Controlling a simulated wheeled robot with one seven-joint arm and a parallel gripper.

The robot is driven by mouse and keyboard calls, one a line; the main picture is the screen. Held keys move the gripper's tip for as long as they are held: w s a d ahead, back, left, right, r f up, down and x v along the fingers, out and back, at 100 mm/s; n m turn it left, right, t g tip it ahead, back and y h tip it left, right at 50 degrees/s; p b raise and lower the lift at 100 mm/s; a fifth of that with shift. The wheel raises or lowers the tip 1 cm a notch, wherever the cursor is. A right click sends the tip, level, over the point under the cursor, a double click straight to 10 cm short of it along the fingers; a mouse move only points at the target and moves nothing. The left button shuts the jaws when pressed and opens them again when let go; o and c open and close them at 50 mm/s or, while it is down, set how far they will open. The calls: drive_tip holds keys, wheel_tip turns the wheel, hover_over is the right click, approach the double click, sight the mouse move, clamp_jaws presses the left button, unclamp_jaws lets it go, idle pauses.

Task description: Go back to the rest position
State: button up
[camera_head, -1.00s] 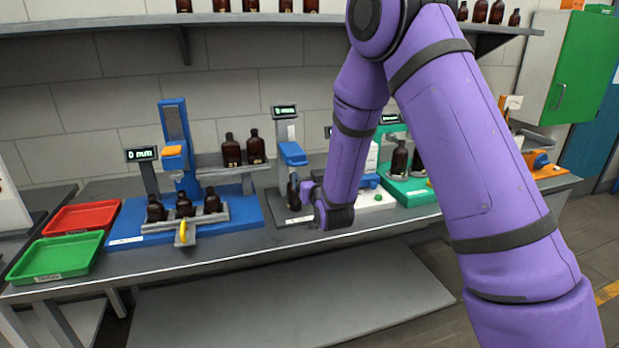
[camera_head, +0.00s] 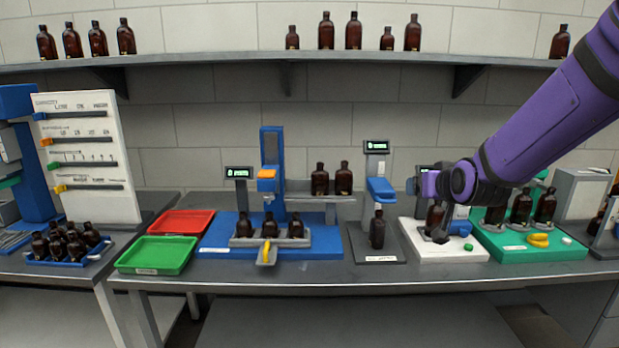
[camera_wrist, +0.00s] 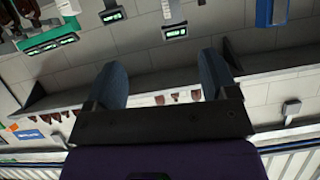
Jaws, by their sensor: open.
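My gripper (camera_wrist: 168,85) shows in the wrist view with its two fingers spread apart and nothing between them. In the head view my purple arm reaches in from the upper right, and its wrist is in front of the white station (camera_head: 440,248). The fingers are mostly hidden there behind the wrist. A brown bottle (camera_head: 434,218) stands at the white station, just below and left of my wrist; I cannot tell whether they touch. Another brown bottle (camera_head: 377,230) stands upright on the grey station to the left.
The workbench (camera_head: 330,274) holds a red tray (camera_head: 181,222), a green tray (camera_head: 156,254), a blue station (camera_head: 215,240) with several bottles and a green station (camera_head: 520,243) at right. A shelf (camera_head: 220,64) with bottles runs above. A bottle rack (camera_head: 66,258) is at far left.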

drive_tip(key=s+d+r+g, duration=0.1)
drive_tip(key=s+r+g, duration=0.1)
drive_tip(key=s, duration=0.9)
drive_tip(key=s+d+r+g, duration=0.1)
drive_tip(key=s+r+g, duration=0.1)
drive_tip(key=s, duration=0.9)
drive_tip(key=s+d+r+g, duration=0.1)
drive_tip(key=s+r+g, duration=0.1)
drive_tip(key=s, duration=0.8)
drive_tip(key=shift+s+d+g, duration=0.4)
drive_tip(key=shift+g, duration=0.5)
